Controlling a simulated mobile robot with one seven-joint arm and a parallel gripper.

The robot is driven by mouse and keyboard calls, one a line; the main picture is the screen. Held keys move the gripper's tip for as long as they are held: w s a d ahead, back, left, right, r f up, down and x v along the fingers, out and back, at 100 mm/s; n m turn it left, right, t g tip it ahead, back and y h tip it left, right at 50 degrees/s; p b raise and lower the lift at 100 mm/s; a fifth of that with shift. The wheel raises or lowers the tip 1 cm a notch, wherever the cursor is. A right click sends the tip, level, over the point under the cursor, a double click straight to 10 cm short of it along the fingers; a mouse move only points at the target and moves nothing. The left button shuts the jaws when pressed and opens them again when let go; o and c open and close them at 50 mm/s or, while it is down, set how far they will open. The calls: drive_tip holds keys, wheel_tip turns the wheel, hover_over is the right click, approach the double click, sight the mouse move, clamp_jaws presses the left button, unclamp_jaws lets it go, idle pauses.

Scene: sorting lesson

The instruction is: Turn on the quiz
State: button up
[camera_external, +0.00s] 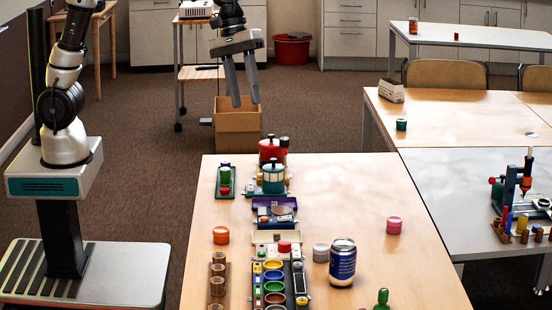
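No label reading "quiz" can be made out. A dark panel with several coloured rings (257,298) lies at the near edge of the wooden table, partly cut off by the picture's bottom. A narrow strip with small light buttons or windows (299,283) runs along its right side. Just behind it is a cream box with a red round knob or button (284,247). Whether any device is on cannot be told. My gripper (246,103) hangs in the air beyond the table's far left corner, fingers down, apart and empty. It is well away from the panel.
A purple device (262,220), red and teal pots (273,180) and a green item on a tray (226,184) stand on the table's left half. A blue can (342,262) stands right of the panel. A cardboard box (238,131) is on the floor. The table's right part is mostly clear.

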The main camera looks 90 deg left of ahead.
sight(297, 256)
drive_tip(key=w+d+f+n+g+h+b, duration=0.1)
drive_tip(key=w+d+f+n+b, duration=0.15)
drive_tip(key=w+f, duration=0.5)
drive_tip(key=w+d+f+n+g+b, duration=0.15)
drive_tip(key=w+f+n, duration=0.3)
drive_tip(key=f, duration=0.65)
drive_tip(key=shift+m+t, duration=0.25)
drive_tip(key=shift+m, duration=0.05)
drive_tip(key=x, duration=0.5)
drive_tip(key=b+x, duration=0.1)
drive_tip(key=x, duration=1.1)
drive_tip(key=shift+d+b, duration=0.4)
drive_tip(key=shift+d, duration=0.05)
drive_tip(key=shift+c, duration=0.4)
clamp_jaws()
drive_tip(key=shift+d+r+p, duration=0.15)
drive_tip(key=shift+r+p, duration=0.15)
drive_tip(key=shift+p, duration=0.6)
drive_tip(key=shift+d+f+y+p, duration=0.15)
drive_tip(key=shift+f+y+p, duration=0.05)
drive_tip(key=shift+y+p, duration=0.55)
drive_tip(key=shift+f, duration=0.15)
drive_tip(key=shift+o, duration=0.4)
unclamp_jaws()
